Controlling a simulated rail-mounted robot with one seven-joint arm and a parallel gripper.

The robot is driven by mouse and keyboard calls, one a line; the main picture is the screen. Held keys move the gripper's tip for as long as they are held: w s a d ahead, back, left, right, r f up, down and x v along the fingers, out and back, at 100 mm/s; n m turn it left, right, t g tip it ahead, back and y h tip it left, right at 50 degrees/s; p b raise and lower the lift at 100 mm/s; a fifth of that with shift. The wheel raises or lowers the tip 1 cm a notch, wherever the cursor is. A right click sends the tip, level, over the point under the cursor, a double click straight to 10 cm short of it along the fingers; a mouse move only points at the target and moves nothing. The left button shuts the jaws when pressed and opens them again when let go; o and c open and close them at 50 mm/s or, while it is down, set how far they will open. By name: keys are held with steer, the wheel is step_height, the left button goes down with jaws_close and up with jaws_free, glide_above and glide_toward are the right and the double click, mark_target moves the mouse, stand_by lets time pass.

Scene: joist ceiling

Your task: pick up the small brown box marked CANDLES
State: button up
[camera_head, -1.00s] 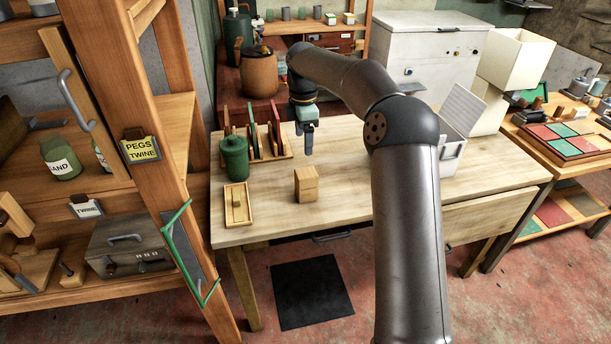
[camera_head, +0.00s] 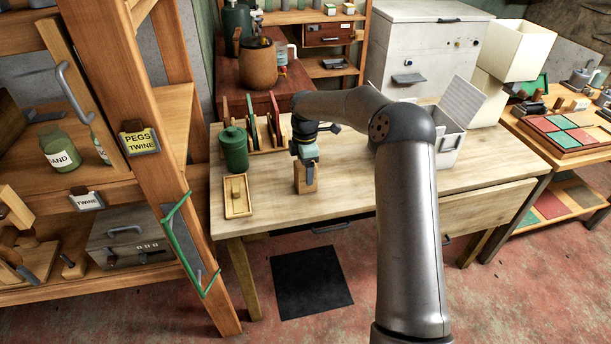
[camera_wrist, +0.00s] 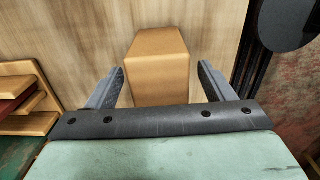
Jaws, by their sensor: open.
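The small brown box (camera_head: 306,180) stands upright on the wooden table (camera_head: 400,195). No CANDLES marking shows on the faces I can see. In the wrist view the box (camera_wrist: 158,65) lies ahead, between the two fingers. My gripper (camera_wrist: 160,85) is open, with a finger on each side of the box and visible gaps between. In the head view my gripper (camera_head: 307,160) is at the top of the box and hides part of it. I cannot tell how far down the fingers reach.
A green canister (camera_head: 234,150) and a shallow wooden tray (camera_head: 238,197) stand left of the box. A wooden rack (camera_head: 262,135) with upright panels is behind. A white open-lidded box (camera_head: 450,135) is at right. The table's front is clear.

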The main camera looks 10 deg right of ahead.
step_height(320, 180, down, 3)
steer(key=shift+r, duration=0.1)
steer(key=c, duration=1.2)
steer(key=shift+r, duration=0.1)
